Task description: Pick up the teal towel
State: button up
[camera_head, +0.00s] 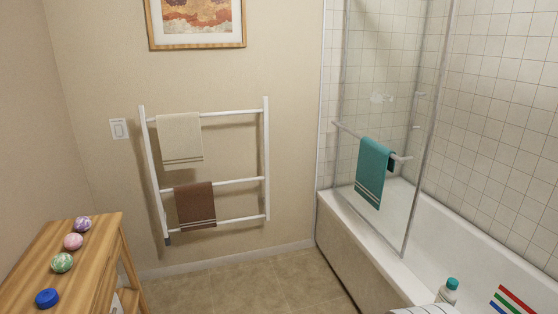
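The teal towel (371,174) hangs over a bar (347,131) on the glass bath screen at the right, with pale stripes near its lower edge. It hangs on the outer side of the glass, above the rim of the bathtub. My gripper does not show in this view, so I cannot see whether it is open or shut.
A white towel rack (267,160) on the back wall holds a cream towel (180,138) and a brown towel (196,205). A wooden table (28,262) with several small round items stands at left. The white bathtub (440,240) fills the right side. The tiled floor (245,285) between is clear.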

aim_at(374, 159)
jog(key=i+u, duration=0.2)
jog(key=i, duration=1.3)
jog(key=i+z, duration=0.4)
jog(key=i+j+z, duration=0.2)
jog(key=i+z, duration=0.2)
jog(key=i, duration=0.2)
jog(key=i+z, duration=0.25)
jog(key=z, duration=0.2)
jog(key=i+j+z, duration=0.1)
jog(key=i+z, duration=0.15)
jog(key=z, duration=0.25)
jog(key=i+j+z, duration=0.2)
jog(key=z, duration=0.25)
